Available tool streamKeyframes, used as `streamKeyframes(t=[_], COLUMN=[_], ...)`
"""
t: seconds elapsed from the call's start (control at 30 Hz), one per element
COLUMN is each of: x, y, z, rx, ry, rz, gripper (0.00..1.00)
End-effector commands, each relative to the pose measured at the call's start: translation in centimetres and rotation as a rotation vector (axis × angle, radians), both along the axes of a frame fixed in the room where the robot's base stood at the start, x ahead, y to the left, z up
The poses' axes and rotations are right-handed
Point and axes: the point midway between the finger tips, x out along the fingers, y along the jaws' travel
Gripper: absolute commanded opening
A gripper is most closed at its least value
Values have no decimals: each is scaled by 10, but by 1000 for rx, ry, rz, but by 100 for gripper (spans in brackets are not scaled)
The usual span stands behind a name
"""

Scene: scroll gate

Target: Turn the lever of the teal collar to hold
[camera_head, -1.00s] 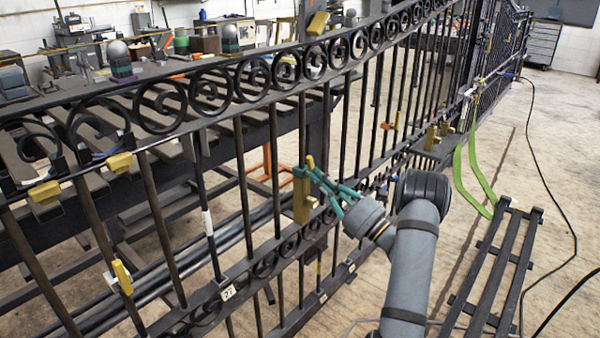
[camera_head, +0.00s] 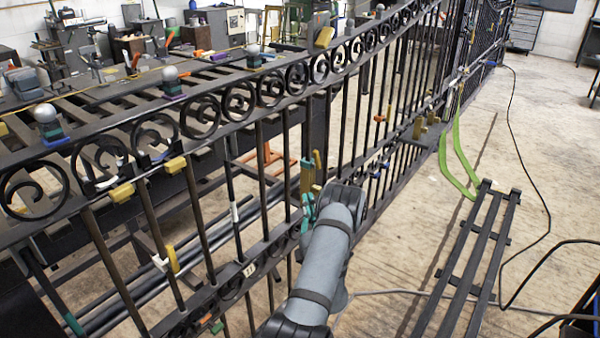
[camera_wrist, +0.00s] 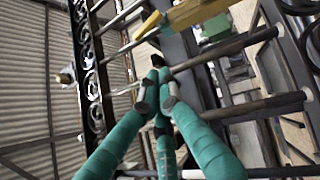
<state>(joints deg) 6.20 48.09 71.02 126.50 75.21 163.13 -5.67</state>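My gripper (camera_wrist: 158,90) has teal-wrapped fingers. In the wrist view its dark fingertips are close together by a dark bar of the gate (camera_wrist: 225,50); I cannot tell whether they grip it. In the head view my arm hides most of the gripper, and some teal (camera_head: 307,208) shows just left of the arm, beside a gate bar. A teal band (camera_head: 74,323) sits on a bar at the lower left; I cannot tell whether it is the collar. No lever on it is clear. An olive-yellow block (camera_head: 307,172) is on a bar above the gripper, blurred yellow in the wrist view (camera_wrist: 195,12).
The black scroll gate (camera_head: 240,100) crosses the head view diagonally, with other yellow blocks (camera_head: 175,165) and an orange piece (camera_head: 379,118) on it. A slatted bench (camera_head: 100,103) stands behind. A black rack (camera_head: 470,255), green straps (camera_head: 455,165) and cables lie on the right floor.

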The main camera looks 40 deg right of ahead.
Motion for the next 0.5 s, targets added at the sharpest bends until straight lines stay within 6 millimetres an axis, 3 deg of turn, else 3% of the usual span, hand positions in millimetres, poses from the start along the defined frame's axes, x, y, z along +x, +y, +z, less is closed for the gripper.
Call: streamKeyframes(t=[0.5], x=[32], y=[-16], z=[12], rx=[0], ry=[1], rz=[2], gripper=[0])
